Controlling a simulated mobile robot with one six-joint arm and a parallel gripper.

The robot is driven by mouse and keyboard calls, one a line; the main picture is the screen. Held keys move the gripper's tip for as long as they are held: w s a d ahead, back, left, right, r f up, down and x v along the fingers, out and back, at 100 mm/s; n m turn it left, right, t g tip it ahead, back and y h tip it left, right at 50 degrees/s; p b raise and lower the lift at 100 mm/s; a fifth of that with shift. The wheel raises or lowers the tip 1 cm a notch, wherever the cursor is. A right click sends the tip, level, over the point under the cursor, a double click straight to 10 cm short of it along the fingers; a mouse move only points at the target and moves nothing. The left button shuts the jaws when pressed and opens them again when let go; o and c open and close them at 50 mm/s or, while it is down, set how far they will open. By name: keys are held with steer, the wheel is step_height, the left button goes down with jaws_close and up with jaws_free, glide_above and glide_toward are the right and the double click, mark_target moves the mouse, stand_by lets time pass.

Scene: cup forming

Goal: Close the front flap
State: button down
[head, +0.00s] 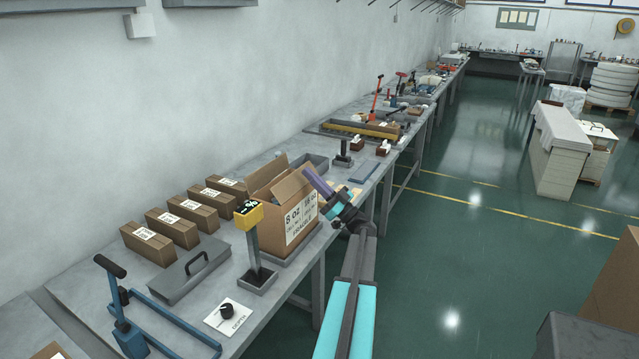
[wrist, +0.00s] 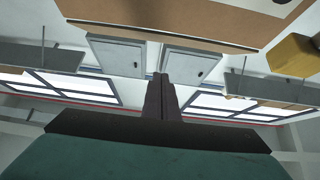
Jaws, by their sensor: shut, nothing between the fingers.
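The cardboard box (head: 300,226) stands on the bench with a printed label on its side facing me. Its top has flaps raised, one upright at the back left (head: 266,173) and one slanting at the near side (head: 288,190). My gripper (head: 306,171) is shut and empty, just beside the box's upper right edge. I cannot tell whether it touches a flap. In the wrist view the shut fingers (wrist: 160,82) point toward a brown cardboard panel (wrist: 150,22) with a pale label, across the top. The box's inside is hidden.
A yellow-topped post device (head: 249,215) stands close at the box's left. Several small closed cartons (head: 173,226) line the wall side. A grey lidded tray (head: 188,271) and blue frame tool (head: 130,325) lie nearer.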

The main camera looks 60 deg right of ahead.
mark_target(300, 187)
steer(key=shift+w+f+p, duration=0.25)
steer(key=shift+w+f, duration=0.05)
steer(key=shift+w, duration=0.35)
steer(key=shift+w+f+p, duration=0.3)
steer(key=shift+w+f, duration=0.05)
steer(key=shift+w, duration=0.35)
steer(key=shift+w+f+p, duration=0.25)
steer(key=shift+w+f, duration=0.05)
steer(key=shift+w, duration=0.35)
steer(key=shift+a, duration=0.2)
steer(key=shift+d, duration=0.15)
steer(key=shift+w, duration=0.15)
